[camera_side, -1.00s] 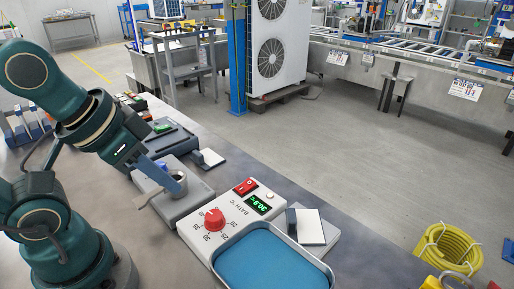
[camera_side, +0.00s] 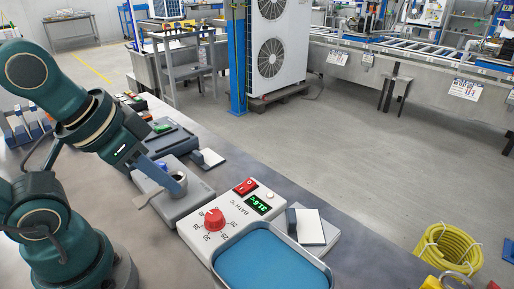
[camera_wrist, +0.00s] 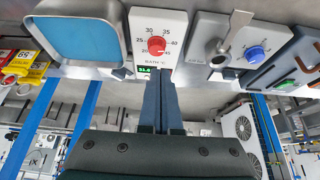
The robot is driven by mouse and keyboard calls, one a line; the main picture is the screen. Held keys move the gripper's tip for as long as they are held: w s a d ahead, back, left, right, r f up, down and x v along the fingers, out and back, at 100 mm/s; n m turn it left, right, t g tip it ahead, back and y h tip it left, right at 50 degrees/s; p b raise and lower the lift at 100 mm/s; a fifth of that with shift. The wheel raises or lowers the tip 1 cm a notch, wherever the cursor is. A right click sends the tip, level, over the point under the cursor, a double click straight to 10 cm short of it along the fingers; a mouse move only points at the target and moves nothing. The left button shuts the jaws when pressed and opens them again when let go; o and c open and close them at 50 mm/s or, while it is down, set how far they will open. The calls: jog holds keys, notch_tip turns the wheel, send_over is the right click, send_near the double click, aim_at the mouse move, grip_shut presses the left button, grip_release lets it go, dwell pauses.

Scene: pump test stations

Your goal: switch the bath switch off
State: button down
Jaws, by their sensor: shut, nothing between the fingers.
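The bath station is a white panel with a red rocker switch (camera_side: 246,187), a lit green display (camera_side: 259,204), a red dial (camera_side: 214,220) and a pan of blue liquid (camera_side: 262,262). The switch looks bright red; its rocker position is too small to tell. My gripper (camera_side: 177,187) is shut and empty, over the grey station left of the bath panel in the side view, apart from the switch. In the wrist view my gripper (camera_wrist: 164,75) points at the panel's lower edge beside the display (camera_wrist: 145,70); the switch is hidden there, seemingly behind the fingers.
The neighbouring grey station has a blue knob (camera_wrist: 255,53) and a metal lever (camera_wrist: 232,31), close to my fingers in the side view. A white block with a grey plate (camera_side: 312,227) stands right of the bath panel. Open floor lies beyond the bench edge.

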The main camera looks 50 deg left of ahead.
jog(key=c, duration=0.9)
grip_release()
jog(key=o, duration=0.3)
jog(key=shift+g, duration=0.3)
jog(key=w+r, duration=0.4)
jog(key=shift+w+a, duration=0.1)
jog(key=shift+w, duration=0.05)
jog(key=g, duration=0.4)
send_over(243, 187)
notch_tip(243, 187, down, 7)
jog(key=shift+g, duration=0.5)
notch_tip(243, 187, down, 7)
jog(key=shift+f, duration=0.6)
